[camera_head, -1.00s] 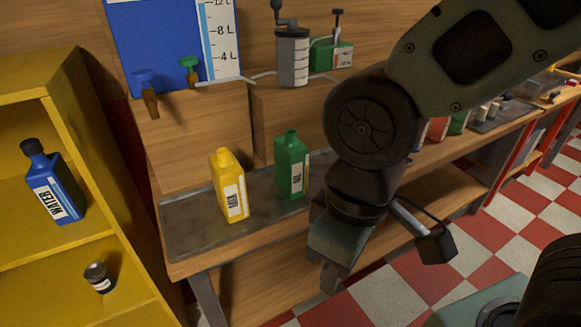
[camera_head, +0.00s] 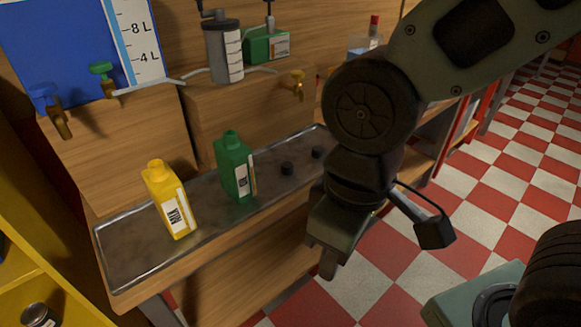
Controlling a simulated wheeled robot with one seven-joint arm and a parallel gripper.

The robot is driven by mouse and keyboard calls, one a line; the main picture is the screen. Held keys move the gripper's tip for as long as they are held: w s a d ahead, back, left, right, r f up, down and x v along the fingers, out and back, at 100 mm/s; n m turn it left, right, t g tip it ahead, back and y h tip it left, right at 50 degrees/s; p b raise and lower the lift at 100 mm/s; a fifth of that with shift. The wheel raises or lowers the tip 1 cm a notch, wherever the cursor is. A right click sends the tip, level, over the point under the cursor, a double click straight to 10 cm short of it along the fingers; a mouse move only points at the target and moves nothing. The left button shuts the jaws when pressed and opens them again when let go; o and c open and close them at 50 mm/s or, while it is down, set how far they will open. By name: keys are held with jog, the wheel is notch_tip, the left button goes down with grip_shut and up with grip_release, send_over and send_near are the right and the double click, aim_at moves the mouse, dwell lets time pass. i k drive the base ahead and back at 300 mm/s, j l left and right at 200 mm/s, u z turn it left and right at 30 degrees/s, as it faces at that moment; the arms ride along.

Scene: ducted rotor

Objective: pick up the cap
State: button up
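Two small black caps lie apart on the metal tray (camera_head: 130,255) on the bench. One cap (camera_head: 287,168) is just right of the green bottle (camera_head: 235,172). The other cap (camera_head: 318,152) is farther back and right, close to my arm. The green bottle and the yellow bottle (camera_head: 166,197) stand upright on the tray with no black cap on their necks. My gripper (camera_head: 322,262) points down in front of the bench edge, to the right of and nearer than the caps. It touches neither cap. Its finger gap is not clear from this angle.
A blue tank with a level scale (camera_head: 140,45), taps and a grey cylinder (camera_head: 224,50) stand behind the tray on wooden blocks. A yellow shelf (camera_head: 30,270) with a small dark jar (camera_head: 38,315) is at the left. Checkered floor (camera_head: 480,200) is open at the right.

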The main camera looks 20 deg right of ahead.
aim_at(288, 167)
jog(key=i+j+z, duration=0.45)
jog(key=i+j, duration=0.3)
jog(key=j, duration=0.1)
